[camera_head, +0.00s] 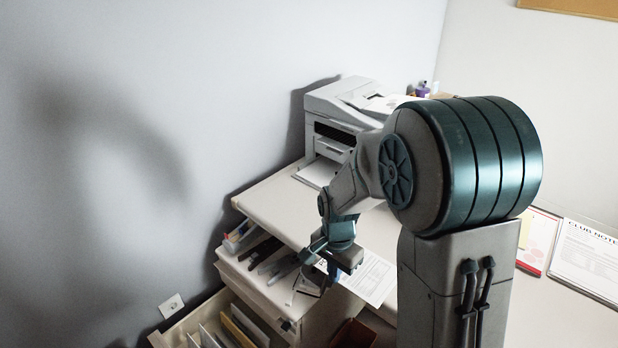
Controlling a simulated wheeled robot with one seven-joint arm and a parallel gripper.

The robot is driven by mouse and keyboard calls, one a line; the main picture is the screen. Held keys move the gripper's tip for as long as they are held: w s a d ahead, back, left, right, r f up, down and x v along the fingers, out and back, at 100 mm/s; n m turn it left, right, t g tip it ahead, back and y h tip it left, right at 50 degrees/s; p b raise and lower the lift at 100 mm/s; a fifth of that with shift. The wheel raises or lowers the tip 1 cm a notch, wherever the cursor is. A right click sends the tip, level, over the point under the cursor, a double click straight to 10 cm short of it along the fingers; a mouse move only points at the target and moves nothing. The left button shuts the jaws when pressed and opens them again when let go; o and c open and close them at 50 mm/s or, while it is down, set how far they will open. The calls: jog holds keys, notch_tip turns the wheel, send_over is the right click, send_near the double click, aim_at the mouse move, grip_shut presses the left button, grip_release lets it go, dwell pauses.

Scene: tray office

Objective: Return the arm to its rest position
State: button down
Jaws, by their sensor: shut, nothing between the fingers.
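My arm rises in the right half of the head view and bends down to the left over the desk. My gripper (318,276) hangs low at the desk's left front, in front of the open upper drawer (262,283). It is shut, and I see nothing held in it. Its fingertips are small and partly lost against the dark items behind them, so I cannot tell their exact height above the drawer. My upper arm hides the middle of the desk.
A white printer (343,108) stands at the desk's back left by the wall. A printed sheet (372,279) lies near the gripper. A lower drawer (180,328) with folders is open. Papers (585,258) lie at the right. The floor is barely seen.

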jog(key=s+d+r+n+t+p, duration=0.1)
jog(key=s+d+r+n+p, duration=0.1)
jog(key=s+r+n, duration=0.2)
jog(key=s+d+r+n+t+p, duration=0.1)
jog(key=s+d+r+n+p, duration=0.2)
jog(key=s+r, duration=0.8)
notch_tip(320, 180, up, 4)
jog(key=shift+d+f+n+t, duration=0.25)
jog(key=shift+d+n+t, duration=0.15)
jog(key=shift+n, duration=0.5)
jog(key=shift+a, duration=0.1)
